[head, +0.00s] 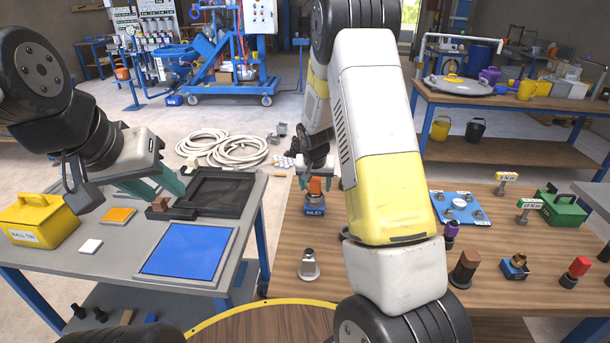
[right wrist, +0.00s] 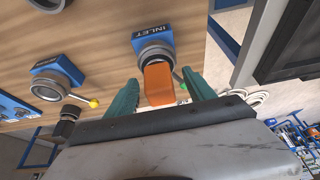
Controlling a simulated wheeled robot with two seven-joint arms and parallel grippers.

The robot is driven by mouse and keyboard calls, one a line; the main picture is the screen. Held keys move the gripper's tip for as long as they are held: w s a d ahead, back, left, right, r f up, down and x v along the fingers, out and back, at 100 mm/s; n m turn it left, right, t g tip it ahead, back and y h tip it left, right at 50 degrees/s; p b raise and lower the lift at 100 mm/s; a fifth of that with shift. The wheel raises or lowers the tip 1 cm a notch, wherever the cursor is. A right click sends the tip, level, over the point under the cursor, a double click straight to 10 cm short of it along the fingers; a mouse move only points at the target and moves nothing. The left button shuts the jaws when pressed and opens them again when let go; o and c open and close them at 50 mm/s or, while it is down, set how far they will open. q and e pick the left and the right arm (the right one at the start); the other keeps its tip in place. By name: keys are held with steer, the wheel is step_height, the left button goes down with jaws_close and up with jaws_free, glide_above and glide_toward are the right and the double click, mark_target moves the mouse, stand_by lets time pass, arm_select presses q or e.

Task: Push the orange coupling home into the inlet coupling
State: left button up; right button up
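The orange coupling (head: 315,186) stands upright at the mouth of the blue-based inlet coupling (head: 314,209) on the wooden table. In the right wrist view the orange coupling (right wrist: 161,84) meets the metal ring of the block marked INLET (right wrist: 152,37); how deep it sits I cannot tell. My right gripper (head: 315,183) has its green fingers on either side of the orange coupling, with narrow gaps visible in the right wrist view (right wrist: 160,84).
The grey table holds a yellow box (head: 40,222), a black tray (head: 222,192) and a blue panel (head: 188,249). A metal funnel-like fitting (head: 309,265) stands in front of the inlet. A blue plate (head: 459,208) and several fittings lie right of my right arm.

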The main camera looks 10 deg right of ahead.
steer(key=shift+v, duration=3.9)
steer(key=s+a+r+n+t+y, duration=0.1)
steer(key=s+r+y, duration=0.1)
steer(key=s+r, duration=1.25)
steer(key=s+a+r+n, duration=0.1)
steer(key=s+r, duration=0.1)
steer(key=s, duration=0.6)
steer(key=s+a+r+n+y, duration=0.1)
steer(key=s+a+r, duration=0.1)
steer(key=s, duration=0.5)
steer(key=shift+s+r+n+t, duration=0.4)
steer(key=shift+r, duration=0.1)
